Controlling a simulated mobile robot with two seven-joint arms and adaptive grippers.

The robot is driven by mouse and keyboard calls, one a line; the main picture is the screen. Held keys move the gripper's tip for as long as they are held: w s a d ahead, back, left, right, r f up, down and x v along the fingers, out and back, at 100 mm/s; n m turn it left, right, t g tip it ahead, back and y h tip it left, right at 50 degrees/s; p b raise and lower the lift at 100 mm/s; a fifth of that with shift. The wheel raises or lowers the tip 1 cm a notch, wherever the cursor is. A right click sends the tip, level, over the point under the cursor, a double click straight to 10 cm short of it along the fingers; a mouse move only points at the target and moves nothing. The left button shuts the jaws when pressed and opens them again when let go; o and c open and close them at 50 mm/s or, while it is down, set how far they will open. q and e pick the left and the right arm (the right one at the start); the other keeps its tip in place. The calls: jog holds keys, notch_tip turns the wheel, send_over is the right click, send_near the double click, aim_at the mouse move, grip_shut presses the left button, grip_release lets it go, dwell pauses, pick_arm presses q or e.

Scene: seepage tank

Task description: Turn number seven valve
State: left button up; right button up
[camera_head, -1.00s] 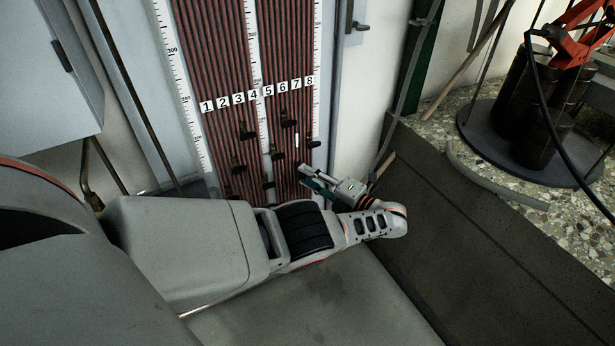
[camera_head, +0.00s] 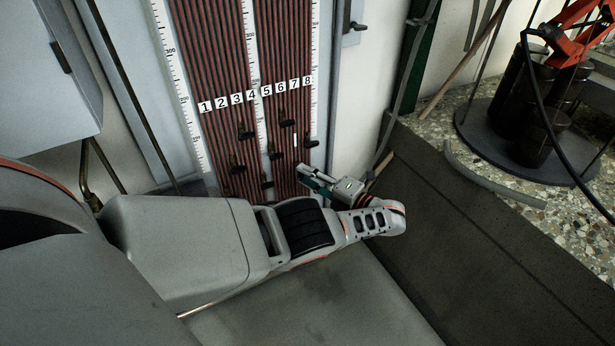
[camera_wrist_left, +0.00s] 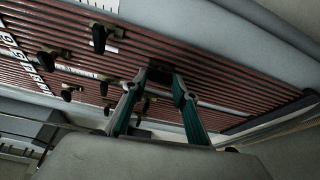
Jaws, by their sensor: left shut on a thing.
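A board of reddish-brown tubes carries number labels 1 to 8, with the 7 label (camera_head: 294,84) near its right side. Several dark valves sit below the labels, including one at the right (camera_head: 311,143) and one under the 6 area (camera_head: 286,123). My left gripper (camera_head: 302,172) reaches the lower right of the board from below. In the left wrist view its two green-grey fingers (camera_wrist_left: 157,88) are shut on a dark valve handle (camera_wrist_left: 159,74). In the head view the gripper hides this valve, so I cannot read its number directly. My right gripper is not in view.
Neighbouring valves (camera_wrist_left: 101,36) stand out from the board close to my fingers. White measuring scales (camera_head: 317,60) flank the tubes. A grey metal cabinet (camera_head: 45,70) is at the left. A dark ledge (camera_head: 450,200) and a round-based apparatus (camera_head: 530,135) stand at the right.

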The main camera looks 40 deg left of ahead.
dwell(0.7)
pick_arm(q)
jog(key=o, duration=1.1)
jog(key=shift+c, duration=0.2)
